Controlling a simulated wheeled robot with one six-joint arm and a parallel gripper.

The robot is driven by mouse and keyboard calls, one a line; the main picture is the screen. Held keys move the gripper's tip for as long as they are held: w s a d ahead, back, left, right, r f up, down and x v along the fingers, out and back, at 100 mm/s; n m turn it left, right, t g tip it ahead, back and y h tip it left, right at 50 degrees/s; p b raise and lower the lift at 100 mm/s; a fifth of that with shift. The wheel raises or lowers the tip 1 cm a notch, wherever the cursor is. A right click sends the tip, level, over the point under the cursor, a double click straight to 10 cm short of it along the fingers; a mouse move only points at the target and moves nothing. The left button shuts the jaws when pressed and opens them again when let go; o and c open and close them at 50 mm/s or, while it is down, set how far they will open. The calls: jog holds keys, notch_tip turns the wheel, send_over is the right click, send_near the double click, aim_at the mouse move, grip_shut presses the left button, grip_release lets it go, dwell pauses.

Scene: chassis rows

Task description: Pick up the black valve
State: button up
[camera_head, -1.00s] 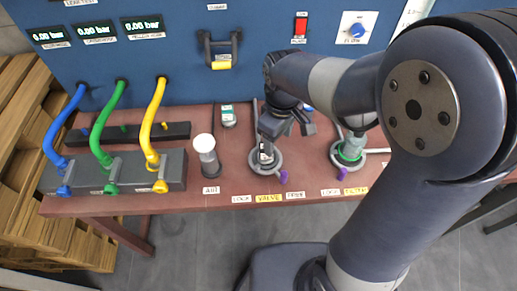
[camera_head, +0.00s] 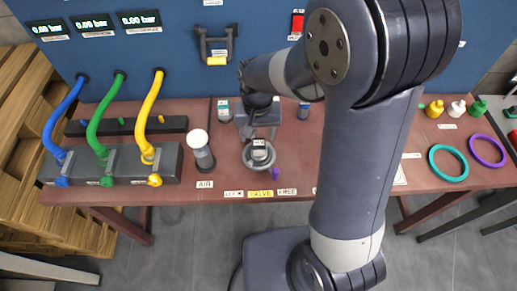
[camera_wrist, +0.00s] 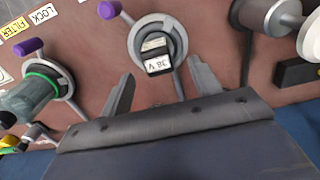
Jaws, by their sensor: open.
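The valve, a small dark body with white labels, one reading "38 V", sits in a round grey holder (camera_head: 259,155) behind the "VALVE" label. In the wrist view the valve (camera_wrist: 157,56) stands inside the grey ring (camera_wrist: 180,40), which has a purple-tipped lever. My gripper (camera_wrist: 162,85) is open, its two fingers apart on either side of the valve's near end. No contact shows. In the head view my gripper (camera_head: 257,128) hangs just behind the holder, and my wrist hides part of it.
A lamp-like white-topped cylinder (camera_head: 201,150) stands left of the holder. A grey block with blue, green and yellow hoses (camera_head: 150,120) is further left. Teal (camera_head: 435,172) and purple rings lie at the right. The green-ringed filter holder (camera_wrist: 45,75) is beside the valve holder.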

aim_at(258, 142)
jog(key=shift+d+f+p, duration=0.15)
jog(key=shift+f+p, duration=0.3)
jog(key=shift+f, duration=2.45)
jog(key=shift+r, duration=0.1)
jog(key=c, duration=1.3)
jog(key=shift+w+r, duration=0.1)
jog(key=shift+r, duration=0.5)
notch_tip(258, 142, up, 9)
jog(key=shift+f+b, duration=0.1)
jog(key=shift+b, duration=0.2)
